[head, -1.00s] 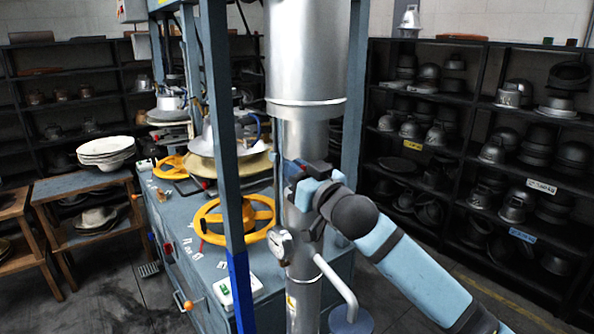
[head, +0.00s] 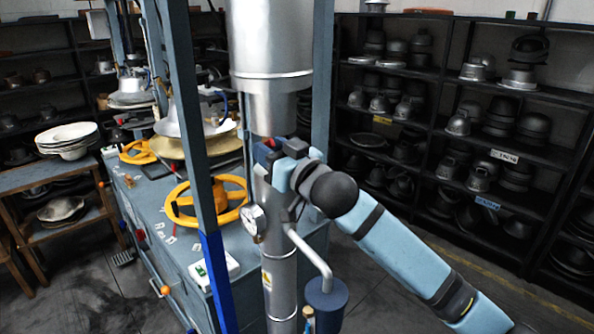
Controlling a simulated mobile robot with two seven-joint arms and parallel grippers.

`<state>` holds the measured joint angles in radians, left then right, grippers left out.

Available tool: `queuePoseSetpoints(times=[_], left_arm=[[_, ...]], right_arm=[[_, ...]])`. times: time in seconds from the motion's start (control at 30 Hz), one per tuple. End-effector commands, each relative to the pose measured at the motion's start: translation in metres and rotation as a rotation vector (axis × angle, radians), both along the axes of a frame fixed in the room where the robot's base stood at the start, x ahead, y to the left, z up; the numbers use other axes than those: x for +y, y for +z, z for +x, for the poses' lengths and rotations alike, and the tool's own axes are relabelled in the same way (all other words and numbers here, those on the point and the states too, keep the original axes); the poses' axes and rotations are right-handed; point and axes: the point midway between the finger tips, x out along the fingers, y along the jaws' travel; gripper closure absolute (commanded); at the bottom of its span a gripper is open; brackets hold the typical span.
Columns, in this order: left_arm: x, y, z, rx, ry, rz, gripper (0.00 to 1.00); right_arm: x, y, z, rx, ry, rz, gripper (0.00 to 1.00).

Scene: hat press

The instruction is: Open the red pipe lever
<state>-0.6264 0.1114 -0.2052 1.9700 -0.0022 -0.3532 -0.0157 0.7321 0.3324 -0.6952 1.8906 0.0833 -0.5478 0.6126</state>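The silver vertical pipe (head: 270,88) stands in the middle of the head view. A small red part (head: 268,142), which looks like a piece of the red lever, shows at the pipe's front just above my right gripper. Most of the lever is hidden. My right gripper (head: 264,157) is up against the pipe at this height, its arm reaching in from the lower right. Its fingertips are small and partly hidden, so I cannot tell whether they are open or shut, or whether they touch the lever. My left gripper is out of view.
A pressure gauge (head: 254,222) and a bent side pipe (head: 312,254) sit just below my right gripper. A blue-grey post (head: 193,130) and a yellow handwheel (head: 180,208) stand left of the pipe. Shelves of metal hat moulds (head: 440,108) fill the right background.

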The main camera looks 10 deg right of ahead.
Motion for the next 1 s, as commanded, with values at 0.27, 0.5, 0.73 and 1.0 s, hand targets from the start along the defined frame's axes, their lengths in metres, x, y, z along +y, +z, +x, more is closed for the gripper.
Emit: queuePoseSetpoints(times=[0.27, 0.5, 0.73, 1.0], left_arm=[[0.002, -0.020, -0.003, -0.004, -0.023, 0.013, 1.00], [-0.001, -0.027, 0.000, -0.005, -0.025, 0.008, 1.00], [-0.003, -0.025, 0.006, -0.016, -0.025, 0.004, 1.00], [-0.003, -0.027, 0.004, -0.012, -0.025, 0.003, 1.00]], right_arm=[[-0.036, -0.015, -0.054, -0.002, 0.000, -0.002, 0.64], [-0.057, -0.020, -0.086, -0.001, 0.000, -0.002, 0.64], [-0.063, -0.020, -0.095, 0.000, 0.000, -0.001, 0.64], [-0.062, -0.021, -0.094, 0.002, 0.004, 0.006, 0.82]])
